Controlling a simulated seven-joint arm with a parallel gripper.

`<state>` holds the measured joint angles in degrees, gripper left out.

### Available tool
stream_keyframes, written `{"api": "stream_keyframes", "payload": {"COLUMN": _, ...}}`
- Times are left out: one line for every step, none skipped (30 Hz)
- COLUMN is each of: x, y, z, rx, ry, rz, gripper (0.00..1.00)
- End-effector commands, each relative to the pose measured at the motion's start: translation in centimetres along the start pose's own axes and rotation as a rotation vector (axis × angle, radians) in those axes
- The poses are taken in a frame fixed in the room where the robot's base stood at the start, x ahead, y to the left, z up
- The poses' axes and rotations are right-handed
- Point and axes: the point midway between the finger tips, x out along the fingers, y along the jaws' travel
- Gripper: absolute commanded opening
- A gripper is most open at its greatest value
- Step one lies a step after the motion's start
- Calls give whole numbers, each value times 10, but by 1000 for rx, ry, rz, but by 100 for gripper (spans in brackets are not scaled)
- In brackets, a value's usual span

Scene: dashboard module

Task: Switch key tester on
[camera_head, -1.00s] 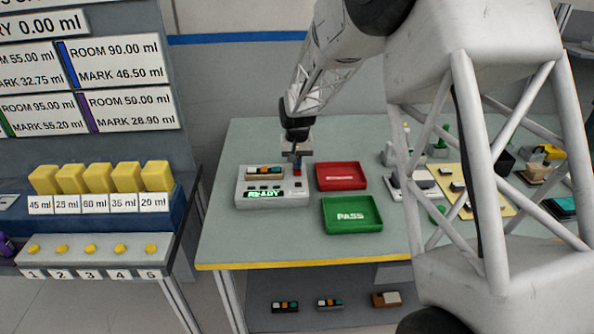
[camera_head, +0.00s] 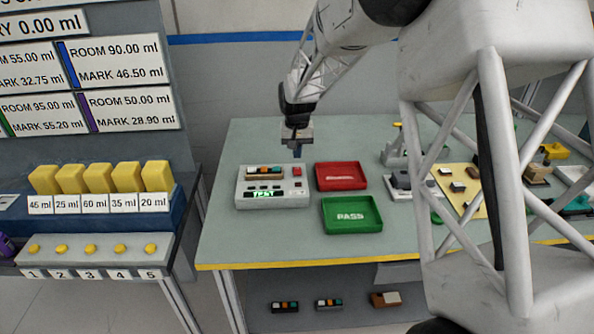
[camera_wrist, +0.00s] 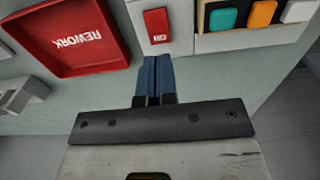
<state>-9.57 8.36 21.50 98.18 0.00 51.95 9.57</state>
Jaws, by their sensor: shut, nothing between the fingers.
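The key tester (camera_head: 271,186) is a pale box on the table with a coloured key module (camera_head: 264,172) in its top slot. Its small display (camera_head: 264,194) is lit green and reads "TEST". A red switch (camera_head: 297,171) sits at its back right corner; the red switch also shows in the wrist view (camera_wrist: 157,26). My gripper (camera_head: 297,155) is shut and empty, just behind and above the tester. In the wrist view my blue fingertips (camera_wrist: 155,60) are together, close to the red switch and apart from it as far as I can see.
A red rework tray (camera_head: 341,177) and a green PASS tray (camera_head: 352,215) lie right of the tester. Yellow blocks (camera_head: 100,178) stand on the left bench. More fixtures stand at the table's right. The table front left of the trays is clear.

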Motion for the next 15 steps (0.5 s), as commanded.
{"api": "stream_keyframes", "payload": {"x": -3, "y": 0, "z": 0, "rx": 0, "ry": 1, "rz": 0, "gripper": 0}}
{"api": "stream_keyframes", "payload": {"x": -5, "y": 0, "z": 0, "rx": 0, "ry": 1, "rz": 0, "gripper": 0}}
{"api": "stream_keyframes", "payload": {"x": -7, "y": 0, "z": 0, "rx": 0, "ry": 1, "rz": 0, "gripper": 0}}
{"api": "stream_keyframes", "payload": {"x": -9, "y": 0, "z": 0, "rx": 0, "ry": 0, "rz": 0, "gripper": 0}}
{"api": "stream_keyframes", "payload": {"x": -11, "y": 0, "z": 0, "rx": 0, "ry": 0, "rz": 0, "gripper": 0}}
{"api": "stream_keyframes", "payload": {"x": -13, "y": 0, "z": 0, "rx": 0, "ry": 0, "rz": 0, "gripper": 0}}
{"api": "stream_keyframes", "payload": {"x": -15, "y": 0, "z": 0, "rx": 0, "ry": 1, "rz": 0, "gripper": 0}}
{"api": "stream_keyframes", "payload": {"x": -16, "y": 0, "z": 0, "rx": 0, "ry": 1, "rz": 0, "gripper": 0}}
{"api": "stream_keyframes", "payload": {"x": -18, "y": 0, "z": 0, "rx": 0, "ry": 1, "rz": 0, "gripper": 0}}
{"api": "stream_keyframes", "payload": {"x": -20, "y": 0, "z": 0, "rx": 0, "ry": 1, "rz": 0, "gripper": 0}}
{"api": "stream_keyframes", "payload": {"x": -21, "y": 0, "z": 0, "rx": 0, "ry": 1, "rz": 0, "gripper": 0}}
{"api": "stream_keyframes", "payload": {"x": -23, "y": 0, "z": 0, "rx": 0, "ry": 1, "rz": 0, "gripper": 0}}
{"api": "stream_keyframes", "payload": {"x": -24, "y": 0, "z": 0, "rx": 0, "ry": 1, "rz": 0, "gripper": 0}}
{"api": "stream_keyframes", "payload": {"x": -24, "y": 0, "z": 0, "rx": 0, "ry": 0, "rz": 0, "gripper": 0}}
{"api": "stream_keyframes", "payload": {"x": -25, "y": 0, "z": 0, "rx": 0, "ry": 0, "rz": 0, "gripper": 0}}
